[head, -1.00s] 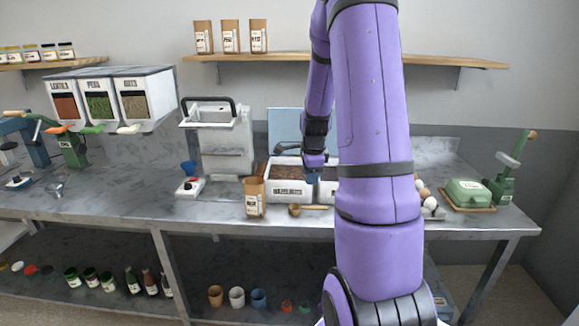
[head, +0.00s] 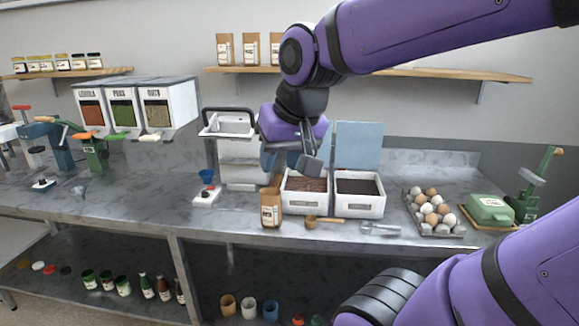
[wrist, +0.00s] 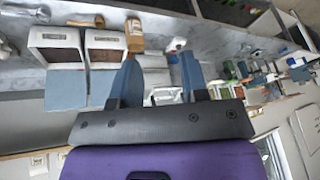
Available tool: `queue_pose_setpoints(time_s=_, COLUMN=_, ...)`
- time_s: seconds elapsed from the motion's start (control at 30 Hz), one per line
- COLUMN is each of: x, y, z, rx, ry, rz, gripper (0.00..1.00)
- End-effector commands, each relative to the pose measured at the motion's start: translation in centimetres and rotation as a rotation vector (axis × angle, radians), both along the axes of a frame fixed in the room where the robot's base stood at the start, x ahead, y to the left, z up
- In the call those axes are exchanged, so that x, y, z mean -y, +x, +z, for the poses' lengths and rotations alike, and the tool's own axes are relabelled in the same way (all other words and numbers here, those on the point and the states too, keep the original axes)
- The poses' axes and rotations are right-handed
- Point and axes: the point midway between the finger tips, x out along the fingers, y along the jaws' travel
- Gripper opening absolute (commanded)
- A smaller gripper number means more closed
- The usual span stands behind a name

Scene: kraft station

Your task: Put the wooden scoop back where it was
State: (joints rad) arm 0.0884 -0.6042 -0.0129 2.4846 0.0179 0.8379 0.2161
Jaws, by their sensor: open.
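The wooden scoop (head: 326,219) lies on the counter in front of two white bins, its round bowl to the left and its handle to the right. It also shows near the top of the wrist view (wrist: 86,21). My gripper (head: 290,163) is open and empty, above and behind the left white bin (head: 306,197), apart from the scoop. Its two blue-grey fingers spread wide in the wrist view (wrist: 160,78). The right white bin (head: 359,205) holds dark contents, and its blue lid (head: 357,147) stands open behind it. The left bin holds brown contents.
A kraft bag (head: 271,208) stands left of the scoop. A metal scoop (head: 380,229) lies to its right, then an egg tray (head: 437,228). A white machine (head: 238,160) stands behind left. The counter's front edge is close to the scoops.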

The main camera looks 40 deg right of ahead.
Motion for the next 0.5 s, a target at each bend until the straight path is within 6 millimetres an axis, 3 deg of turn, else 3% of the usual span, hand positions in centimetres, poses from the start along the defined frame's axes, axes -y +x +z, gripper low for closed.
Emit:
queue_pose_setpoints(time_s=0.1, x=-1.5, y=-2.6, z=0.5, rx=0.022, ry=-0.058, rz=0.156, gripper=0.41)
queue_pose_setpoints(time_s=0.2, x=-2.1, y=-3.9, z=0.6, rx=0.030, ry=-0.094, rz=0.244, gripper=0.41)
queue_pose_setpoints(time_s=0.5, x=-2.5, y=-4.8, z=0.6, rx=0.035, ry=-0.118, rz=0.302, gripper=0.41)
